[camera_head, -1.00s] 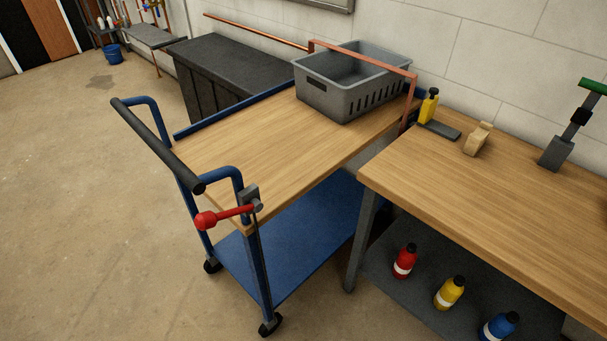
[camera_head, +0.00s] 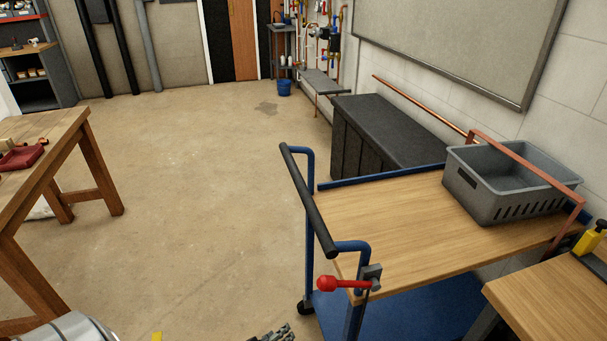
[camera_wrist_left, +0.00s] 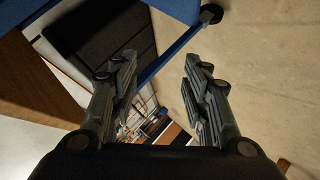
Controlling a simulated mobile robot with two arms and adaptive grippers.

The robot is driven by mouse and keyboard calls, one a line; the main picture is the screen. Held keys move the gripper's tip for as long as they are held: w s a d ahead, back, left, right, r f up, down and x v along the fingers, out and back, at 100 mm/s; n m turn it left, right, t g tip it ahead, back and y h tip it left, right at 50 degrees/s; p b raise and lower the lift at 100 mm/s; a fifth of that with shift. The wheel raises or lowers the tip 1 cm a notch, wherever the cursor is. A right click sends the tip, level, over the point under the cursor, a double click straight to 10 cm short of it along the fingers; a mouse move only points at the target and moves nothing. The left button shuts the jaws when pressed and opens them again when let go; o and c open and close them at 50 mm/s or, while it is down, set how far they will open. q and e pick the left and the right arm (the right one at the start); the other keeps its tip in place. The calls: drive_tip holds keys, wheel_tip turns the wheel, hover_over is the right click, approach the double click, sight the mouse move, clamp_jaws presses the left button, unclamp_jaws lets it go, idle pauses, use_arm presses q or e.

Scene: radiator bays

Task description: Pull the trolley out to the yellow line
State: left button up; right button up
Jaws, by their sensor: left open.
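The trolley has a wooden top (camera_head: 400,217), a blue frame and a blue lower shelf (camera_head: 410,308). Its dark push handle (camera_head: 307,200) faces the open floor. A red-knobbed lever (camera_head: 340,283) sits at the near handle corner. My left gripper shows only as dark tips (camera_head: 272,335) at the bottom edge of the head view, left of the trolley and apart from the handle. In the left wrist view the left gripper (camera_wrist_left: 161,64) is open and empty, with a trolley caster (camera_wrist_left: 211,14) beyond it. A small yellow mark (camera_head: 157,336) shows on the floor. My right gripper is not in view.
A grey crate (camera_head: 490,205) stands on the trolley, with a copper pipe frame (camera_head: 530,165) over it. A workbench (camera_head: 555,300) is close at right. A dark chest (camera_head: 385,135) stands behind. A wooden table (camera_head: 75,150) is at left. The floor between is clear.

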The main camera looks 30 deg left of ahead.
use_arm(q)
drive_tip(key=w+a+r+n+t+p, duration=0.1)
drive_tip(key=w+r+n, duration=0.15)
drive_tip(key=r, duration=0.35)
drive_tip(key=w+a+r+n+t, duration=0.1)
drive_tip(key=w+r+t, duration=0.15)
drive_tip(key=r, duration=0.45)
drive_tip(key=w+a+r+n+t+p, duration=0.1)
drive_tip(key=w+a+r, duration=0.15)
drive_tip(key=r, duration=0.35)
drive_tip(key=n+t+p, duration=0.2)
drive_tip(key=n+t, duration=0.2)
drive_tip(key=n, duration=0.1)
approach(302, 186)
drive_tip(key=f, duration=0.1)
drive_tip(key=shift+y, duration=0.4)
drive_tip(key=w, duration=0.3)
drive_tip(key=w+a+p, duration=0.1)
drive_tip(key=w, duration=0.3)
drive_tip(key=w+r+p, duration=0.1)
drive_tip(key=w, duration=0.3)
drive_tip(key=shift+w+a, duration=0.2)
drive_tip(key=shift+a, duration=0.05)
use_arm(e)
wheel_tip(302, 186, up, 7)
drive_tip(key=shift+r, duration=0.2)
use_arm(q)
clamp_jaws()
